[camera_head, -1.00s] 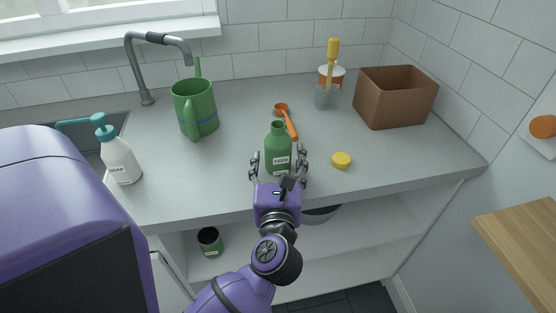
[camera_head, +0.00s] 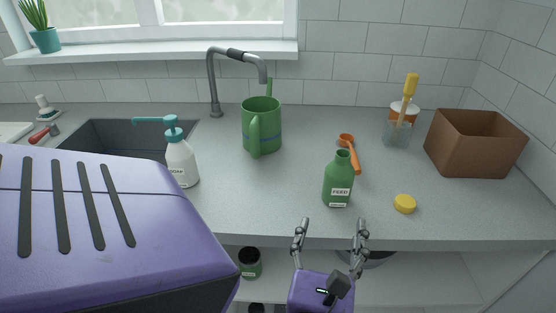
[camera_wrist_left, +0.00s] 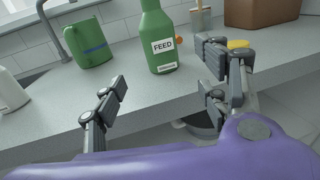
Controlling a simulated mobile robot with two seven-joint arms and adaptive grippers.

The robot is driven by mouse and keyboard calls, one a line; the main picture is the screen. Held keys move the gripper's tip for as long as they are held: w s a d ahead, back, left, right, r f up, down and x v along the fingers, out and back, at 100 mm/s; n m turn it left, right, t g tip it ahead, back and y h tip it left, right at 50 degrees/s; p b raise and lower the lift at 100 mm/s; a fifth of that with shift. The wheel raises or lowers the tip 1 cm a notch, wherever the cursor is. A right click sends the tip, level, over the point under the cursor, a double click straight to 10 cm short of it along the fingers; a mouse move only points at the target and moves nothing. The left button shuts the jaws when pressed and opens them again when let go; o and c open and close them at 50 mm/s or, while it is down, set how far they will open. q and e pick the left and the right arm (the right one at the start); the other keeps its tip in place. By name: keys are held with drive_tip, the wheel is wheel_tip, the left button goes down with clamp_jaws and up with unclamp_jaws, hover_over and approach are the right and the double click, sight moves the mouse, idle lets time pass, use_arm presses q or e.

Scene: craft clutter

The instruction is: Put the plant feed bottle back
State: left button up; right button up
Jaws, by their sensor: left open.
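The green plant feed bottle (camera_head: 338,182), labelled FEED, stands upright and uncapped on the grey counter (camera_head: 290,215) near its front edge. A yellow cap (camera_head: 404,204) lies on the counter to its right. My left gripper (camera_head: 331,228) is open and empty, in front of the counter edge and apart from the bottle. In the left wrist view the bottle (camera_wrist_left: 158,40) stands beyond the open fingers (camera_wrist_left: 165,90). My right gripper is not in view.
A green watering can (camera_head: 262,125), an orange spoon (camera_head: 350,153), a soap bottle (camera_head: 181,160) and a brown box (camera_head: 474,143) stand or lie on the counter. A glass with a yellow-handled brush (camera_head: 397,132) is at the back. Below, a shelf holds a dark green container (camera_head: 250,263).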

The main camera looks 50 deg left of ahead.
use_arm(q)
drive_tip(key=shift+m+t, duration=0.3)
drive_tip(key=shift+m, duration=0.6)
drive_tip(key=s+d+f+m+h, duration=0.3)
drive_tip(key=d+f+m+h, duration=0.25)
drive_tip(key=f+m, duration=0.75)
drive_tip(key=s+d+f+m+h, duration=0.35)
drive_tip(key=f+m+h, duration=0.25)
drive_tip(key=m, duration=1.2)
drive_tip(key=s+a+f+m+g, duration=0.2)
drive_tip(key=s+f+m+g, duration=0.2)
drive_tip(key=s+f, duration=0.4)
drive_tip(key=s+a+f+m+g, duration=0.3)
drive_tip(key=s+f+m, duration=0.4)
drive_tip(key=s+f, duration=0.2)
drive_tip(key=shift+f+g+y, duration=0.25)
drive_tip(key=shift+g+y, duration=0.1)
drive_tip(key=shift+g, duration=0.05)
drive_tip(key=shift+w, duration=0.1)
drive_tip(key=shift+s, duration=0.25)
